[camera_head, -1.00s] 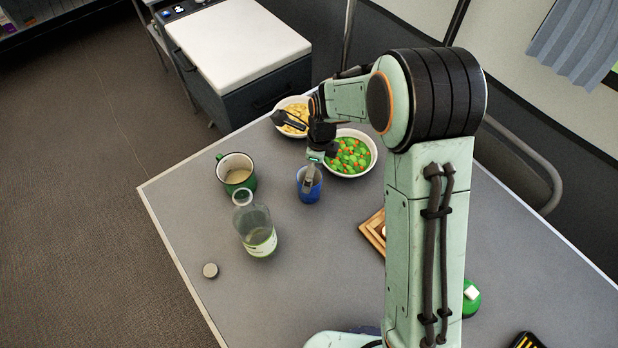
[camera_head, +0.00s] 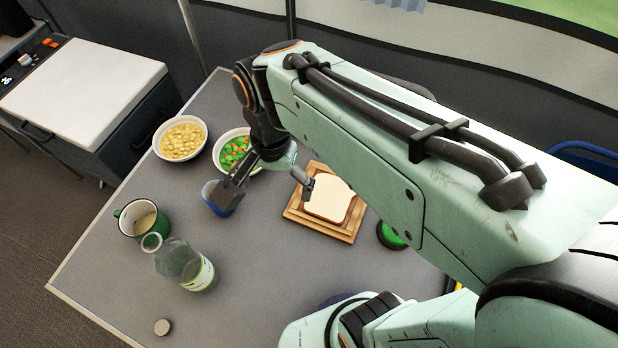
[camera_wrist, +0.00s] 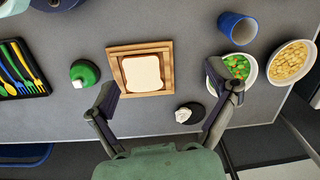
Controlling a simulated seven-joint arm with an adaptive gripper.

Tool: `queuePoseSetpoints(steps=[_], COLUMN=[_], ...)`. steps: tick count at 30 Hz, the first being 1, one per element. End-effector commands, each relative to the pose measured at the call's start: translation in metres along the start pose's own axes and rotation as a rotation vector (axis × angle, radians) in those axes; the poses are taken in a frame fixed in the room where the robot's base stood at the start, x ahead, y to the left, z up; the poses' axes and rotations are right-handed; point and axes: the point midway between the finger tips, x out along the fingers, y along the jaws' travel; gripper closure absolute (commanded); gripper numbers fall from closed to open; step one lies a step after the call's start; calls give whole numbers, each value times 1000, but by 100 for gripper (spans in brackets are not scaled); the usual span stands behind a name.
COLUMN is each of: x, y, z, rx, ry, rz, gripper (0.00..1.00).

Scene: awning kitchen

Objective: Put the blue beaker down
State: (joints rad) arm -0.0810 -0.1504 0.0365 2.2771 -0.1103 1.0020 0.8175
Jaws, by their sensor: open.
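The blue beaker (camera_head: 213,196) stands on the grey table just in front of the bowl of green and orange vegetables. It also shows in the wrist view (camera_wrist: 240,28), apart from my gripper and outside the right finger. My gripper (camera_head: 265,185) is open and empty above the table, with its fingers spread wide. In the head view one finger partly covers the beaker. In the wrist view my gripper (camera_wrist: 162,82) has bread on a wooden board between its fingers in the picture.
A vegetable bowl (camera_head: 234,149), a yellow-food bowl (camera_head: 181,138), a green mug (camera_head: 140,219) and a glass bottle (camera_head: 184,264) stand nearby. The wooden board (camera_head: 337,231) lies to the right. A cutlery tray (camera_wrist: 22,70) and green object (camera_wrist: 85,73) are farther off.

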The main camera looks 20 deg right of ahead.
Motion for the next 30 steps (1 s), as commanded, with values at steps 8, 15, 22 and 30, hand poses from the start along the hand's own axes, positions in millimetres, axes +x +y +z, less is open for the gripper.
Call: queuePoseSetpoints(steps=[8,15,22,30], x=[-6,-4,-4,-5], y=[74,82,82,82], z=[61,69,69,68], rx=[-621,-716,-714,-714], ry=[-12,-19,-18,-17], rz=[-5,-8,-8,-7], gripper=[13,13,13,13])
